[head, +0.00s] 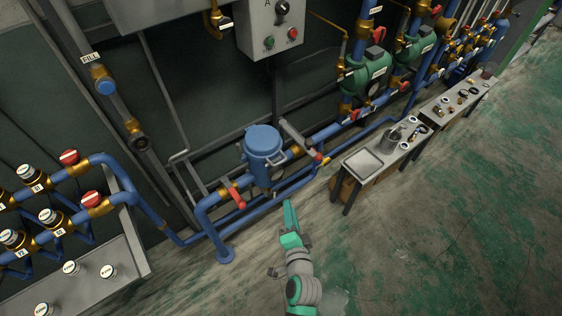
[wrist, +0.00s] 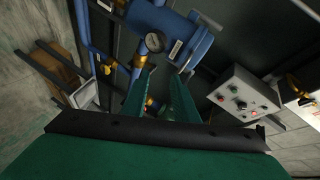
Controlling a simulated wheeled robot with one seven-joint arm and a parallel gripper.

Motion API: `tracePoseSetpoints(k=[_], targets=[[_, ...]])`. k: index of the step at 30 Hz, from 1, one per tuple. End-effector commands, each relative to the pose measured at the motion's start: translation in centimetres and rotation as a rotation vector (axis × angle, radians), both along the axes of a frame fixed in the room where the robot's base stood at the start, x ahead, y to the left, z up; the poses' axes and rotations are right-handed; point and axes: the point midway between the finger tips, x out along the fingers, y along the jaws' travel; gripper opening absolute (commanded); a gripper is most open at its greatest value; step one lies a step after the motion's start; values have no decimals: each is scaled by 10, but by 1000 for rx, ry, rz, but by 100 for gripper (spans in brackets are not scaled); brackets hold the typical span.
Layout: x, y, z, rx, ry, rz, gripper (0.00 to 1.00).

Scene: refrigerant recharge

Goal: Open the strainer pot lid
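The strainer pot (head: 264,168) is a blue upright cylinder on the low blue pipe run in the middle of the head view. Its round blue lid (head: 262,138) sits on top and looks shut. My gripper (head: 289,208) is in front of the pot, a little to its right and below it in the picture, apart from it. In the wrist view, the blue pot (wrist: 182,32) shows at the top, beyond the fingertips. The two green fingers (wrist: 162,82) stand apart with nothing visible between them, so the gripper is open and empty.
Red-handled valves (head: 236,197) flank the pot on the pipes. A control box (head: 270,28) hangs on the wall above and shows at right in the wrist view (wrist: 240,95). A narrow bench (head: 350,183) with a tray stands to the right. The floor in front is clear.

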Motion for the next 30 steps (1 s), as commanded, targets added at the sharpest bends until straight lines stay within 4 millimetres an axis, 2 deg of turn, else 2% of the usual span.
tracePoseSetpoints(k=[1, 6, 12, 17, 30], targets=[[20, -1, 9, 54, -9, 3, 27], [62, 3, 28, 206, -8, 29, 27], [83, 6, 40, 285, -6, 47, 27], [96, 9, 39, 293, -6, 50, 27], [165, 25, 24, 290, -6, 50, 27]])
